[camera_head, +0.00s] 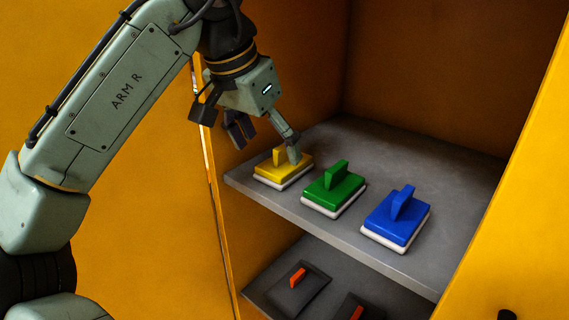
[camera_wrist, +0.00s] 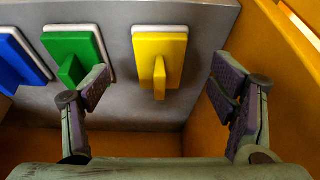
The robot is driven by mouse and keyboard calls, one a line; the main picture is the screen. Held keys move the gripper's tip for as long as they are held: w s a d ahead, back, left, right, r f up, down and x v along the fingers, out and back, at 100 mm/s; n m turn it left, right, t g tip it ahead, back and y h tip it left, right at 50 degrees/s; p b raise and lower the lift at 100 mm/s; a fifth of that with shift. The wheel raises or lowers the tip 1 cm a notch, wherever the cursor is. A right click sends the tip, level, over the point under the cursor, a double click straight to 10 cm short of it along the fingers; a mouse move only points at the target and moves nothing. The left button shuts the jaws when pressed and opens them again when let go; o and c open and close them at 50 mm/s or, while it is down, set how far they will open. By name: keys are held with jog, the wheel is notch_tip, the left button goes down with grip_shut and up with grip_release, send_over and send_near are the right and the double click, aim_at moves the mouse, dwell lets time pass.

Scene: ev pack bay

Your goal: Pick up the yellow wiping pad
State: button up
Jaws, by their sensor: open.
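The yellow wiping pad (camera_head: 284,170) has an upright handle and a white base. It sits on the grey shelf at its left end, beside the green pad. It also shows in the wrist view (camera_wrist: 160,52), with its handle pointing towards the gripper. My gripper (camera_head: 268,142) is open and empty at the yellow pad in the head view, and one finger hides part of the pad. In the wrist view the fingers of my gripper (camera_wrist: 163,88) are spread wide, one on each side of the yellow pad. The left finger overlaps the green pad there.
A green pad (camera_head: 333,190) and a blue pad (camera_head: 396,217) stand to the right on the grey shelf (camera_head: 440,167). Orange cabinet walls (camera_head: 440,70) enclose the shelf. A lower shelf holds dark items with orange handles (camera_head: 297,277). The shelf's back right is clear.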

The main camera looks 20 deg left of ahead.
aim_at(281, 147)
jog(key=shift+w+d, duration=0.2)
jog(key=shift+w, duration=0.35)
jog(key=shift+w+d, duration=0.15)
jog(key=shift+w, duration=0.35)
jog(key=x, duration=0.5)
jog(key=shift+w+d, duration=0.1)
jog(key=shift+w, duration=0.1)
jog(key=shift+c, duration=0.3)
jog(key=c, duration=1.2)
